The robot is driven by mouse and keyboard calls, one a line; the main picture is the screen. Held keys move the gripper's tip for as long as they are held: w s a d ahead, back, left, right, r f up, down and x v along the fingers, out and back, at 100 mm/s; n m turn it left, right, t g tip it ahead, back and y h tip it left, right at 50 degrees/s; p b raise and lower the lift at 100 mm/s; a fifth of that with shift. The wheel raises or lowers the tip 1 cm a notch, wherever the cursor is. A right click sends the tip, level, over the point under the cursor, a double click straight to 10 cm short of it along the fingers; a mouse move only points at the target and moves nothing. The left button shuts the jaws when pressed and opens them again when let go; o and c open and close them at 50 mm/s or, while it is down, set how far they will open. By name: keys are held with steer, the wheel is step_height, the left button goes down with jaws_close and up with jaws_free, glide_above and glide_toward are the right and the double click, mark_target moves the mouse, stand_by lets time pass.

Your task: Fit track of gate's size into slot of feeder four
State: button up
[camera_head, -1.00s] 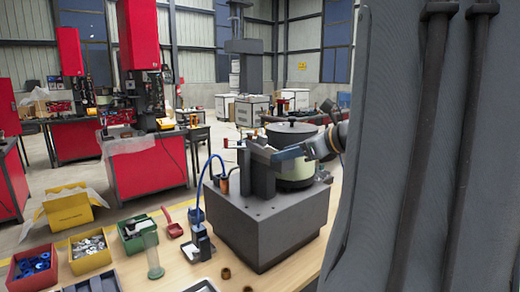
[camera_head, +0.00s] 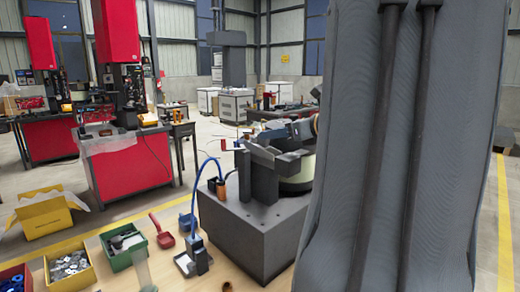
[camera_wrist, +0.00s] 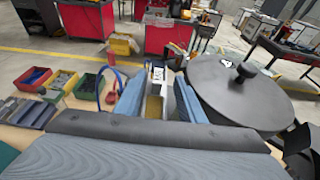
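The feeder (camera_head: 255,228) is a dark grey block base with upright grey plates and a pale bowl (camera_head: 297,182) on top, partly hidden by my arm. My gripper (camera_head: 288,132) has blue-grey fingers and is above the feeder's upright plates (camera_head: 262,165), beside the bowl. In the wrist view the bowl's black lid (camera_wrist: 240,88) is on the right. I see no track held. The slot and gate cannot be made out.
A yellow bin (camera_head: 70,270) of metal parts, a green bin (camera_head: 123,248) and a red scoop (camera_head: 161,235) are left of the feeder. A blue-tubed device (camera_head: 197,250) stands close beside it. Grey trays (camera_wrist: 28,112) show at far left in the wrist view.

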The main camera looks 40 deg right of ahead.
mark_target(262, 146)
steer(key=shift+p+x, duration=0.85)
steer(key=shift+x, duration=1.9)
steer(key=shift+a, duration=0.15)
jaws_close()
